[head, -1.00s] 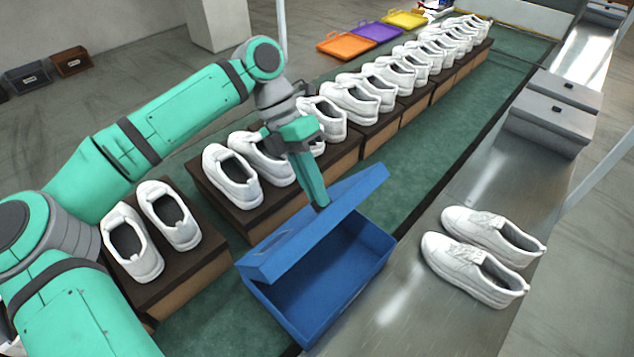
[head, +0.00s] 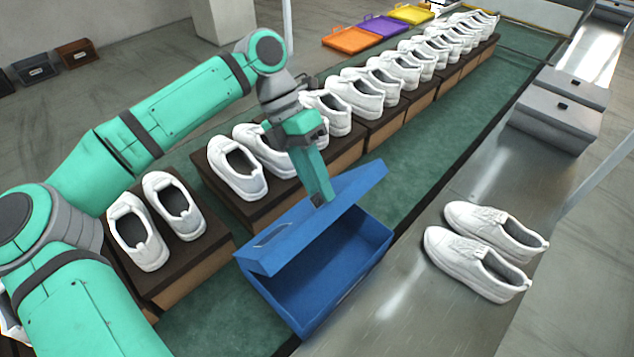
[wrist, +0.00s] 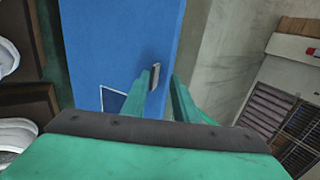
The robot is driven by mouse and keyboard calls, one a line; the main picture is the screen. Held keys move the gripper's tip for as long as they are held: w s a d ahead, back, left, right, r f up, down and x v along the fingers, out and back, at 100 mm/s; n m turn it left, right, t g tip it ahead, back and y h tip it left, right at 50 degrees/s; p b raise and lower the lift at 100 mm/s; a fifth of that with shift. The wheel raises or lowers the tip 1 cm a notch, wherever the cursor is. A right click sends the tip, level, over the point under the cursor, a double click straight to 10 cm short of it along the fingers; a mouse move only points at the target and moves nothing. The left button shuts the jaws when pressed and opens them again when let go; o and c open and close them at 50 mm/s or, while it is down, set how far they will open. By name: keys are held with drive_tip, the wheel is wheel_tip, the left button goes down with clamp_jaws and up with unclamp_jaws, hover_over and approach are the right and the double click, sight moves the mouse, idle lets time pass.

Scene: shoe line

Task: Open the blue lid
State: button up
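The blue lid (head: 320,208) is tilted partly open on the blue box (head: 310,285), whose empty inside shows on the right. My gripper (head: 322,198) is at the lid's upper edge, with its fingers reaching down over it. In the wrist view, the blue lid (wrist: 110,45) fills the centre left. My gripper (wrist: 164,82) shows two fingers with a narrow gap; one overlaps the lid and the other is just past its right edge. Whether they clamp the edge cannot be told.
White shoes (head: 355,97) stand in a row on brown boxes behind the blue box. A white pair (head: 482,250) lies on the metal surface at right, with grey boxes (head: 556,108) farther back. Orange (head: 352,40), purple and yellow trays lie at the back.

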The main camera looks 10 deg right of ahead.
drive_tip(key=shift+w, duration=0.1)
drive_tip(key=w+a+r, duration=0.5)
drive_tip(key=w+r, duration=0.2)
drive_tip(key=shift+w+a+r, duration=0.35)
idle(1.4)
drive_tip(key=shift+r, duration=0.1)
idle(0.4)
drive_tip(key=v, duration=1)
drive_tip(key=shift+w+r, duration=0.15)
drive_tip(key=shift+r, duration=0.05)
drive_tip(key=shift+a, duration=0.1)
